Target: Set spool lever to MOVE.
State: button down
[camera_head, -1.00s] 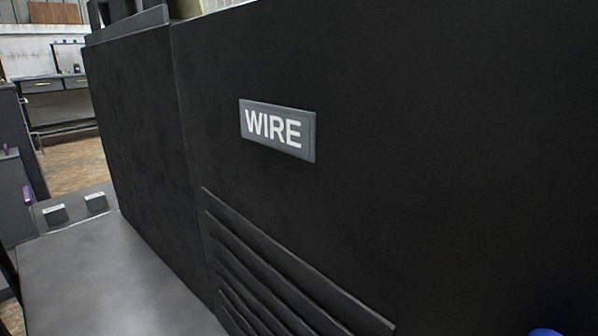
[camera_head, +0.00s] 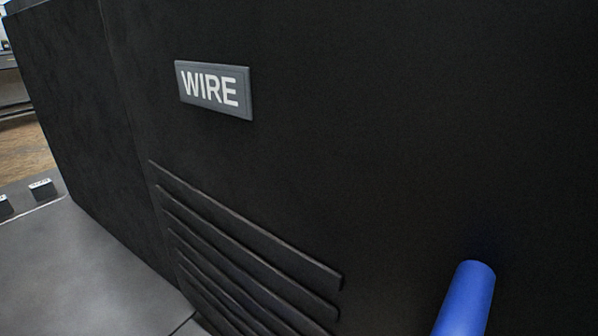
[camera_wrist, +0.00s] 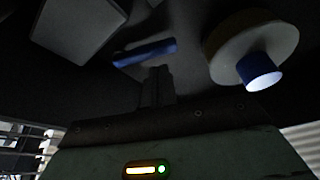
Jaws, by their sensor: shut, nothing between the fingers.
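No part marked as the spool lever or MOVE can be read. A blue bar (camera_wrist: 145,53) lies across the dark surface just beyond my fingertips in the wrist view. To its right is a pale round disc (camera_wrist: 230,45) with a blue cylindrical knob (camera_wrist: 260,72) standing out from it. My gripper (camera_wrist: 157,73) is shut and empty, its fingertips just below the blue bar; I cannot tell whether they touch it. In the head view a blue cylinder (camera_head: 466,300) enters at the lower right, cut off by the frame. My gripper is not in the head view.
A large black machine panel (camera_head: 420,150) with a grey WIRE plate (camera_head: 214,90) and slanted vent slats (camera_head: 245,245) fills the head view. A grey ledge (camera_head: 85,265) with small labelled blocks (camera_head: 42,189) is at left. A grey box shape (camera_wrist: 78,25) shows at upper left in the wrist view.

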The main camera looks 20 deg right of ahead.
jog(key=p+v, duration=1.1)
jog(key=v, duration=0.3)
jog(key=shift+s, duration=0.25)
jog(key=shift+f, duration=0.1)
